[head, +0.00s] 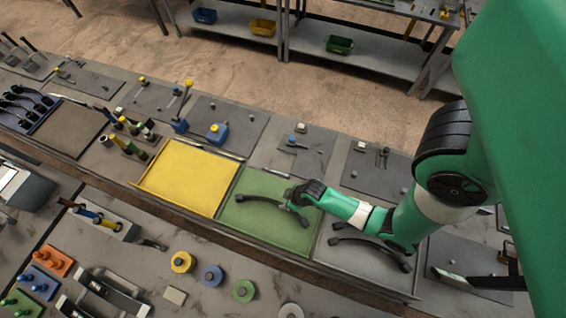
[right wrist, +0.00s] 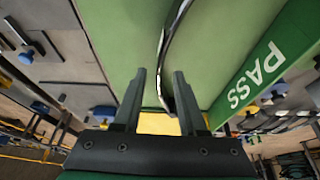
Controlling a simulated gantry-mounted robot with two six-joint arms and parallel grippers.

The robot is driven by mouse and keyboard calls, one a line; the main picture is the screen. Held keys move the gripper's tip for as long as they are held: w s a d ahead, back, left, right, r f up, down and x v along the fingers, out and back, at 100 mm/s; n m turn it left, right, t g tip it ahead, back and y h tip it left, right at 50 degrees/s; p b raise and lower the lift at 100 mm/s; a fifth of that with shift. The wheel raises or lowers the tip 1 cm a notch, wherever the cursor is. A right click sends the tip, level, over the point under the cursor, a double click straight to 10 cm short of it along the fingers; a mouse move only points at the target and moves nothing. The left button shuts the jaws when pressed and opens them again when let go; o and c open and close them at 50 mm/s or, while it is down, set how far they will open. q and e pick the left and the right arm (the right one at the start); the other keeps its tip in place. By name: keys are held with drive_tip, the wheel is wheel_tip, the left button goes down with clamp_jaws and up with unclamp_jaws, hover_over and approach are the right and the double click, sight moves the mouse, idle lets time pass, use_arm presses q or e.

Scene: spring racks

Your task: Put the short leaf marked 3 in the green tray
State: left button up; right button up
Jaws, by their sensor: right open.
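The green tray (head: 270,233) sits near the middle of the bench in the head view, and its "PASS" wall (right wrist: 262,75) shows in the right wrist view. A dark curved leaf (head: 262,199) lies in it; no number on it is readable. My right gripper (head: 298,203) is low over the tray at the leaf's right end. In the right wrist view its two fingers (right wrist: 159,73) are apart, with the leaf (right wrist: 163,60) running away from between them. Whether they touch it, I cannot tell. My left gripper is not in view.
A yellow tray (head: 188,178) adjoins the green one on the left. A grey tray (head: 345,262) on the right holds another dark curved leaf (head: 372,241). Blue and yellow fixtures stand behind. Coloured rollers and pegs occupy the front bench.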

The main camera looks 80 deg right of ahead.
drive_tip(key=s+a, duration=0.1)
drive_tip(key=s, duration=0.2)
drive_tip(key=s+a+b, duration=0.1)
drive_tip(key=s, duration=0.1)
drive_tip(key=s+a, duration=0.1)
drive_tip(key=s, duration=0.2)
drive_tip(key=shift+s+f, duration=0.35)
drive_tip(key=shift+s+a+r+b, duration=0.1)
drive_tip(key=shift+s+a+b, duration=0.15)
drive_tip(key=shift+s, duration=0.3)
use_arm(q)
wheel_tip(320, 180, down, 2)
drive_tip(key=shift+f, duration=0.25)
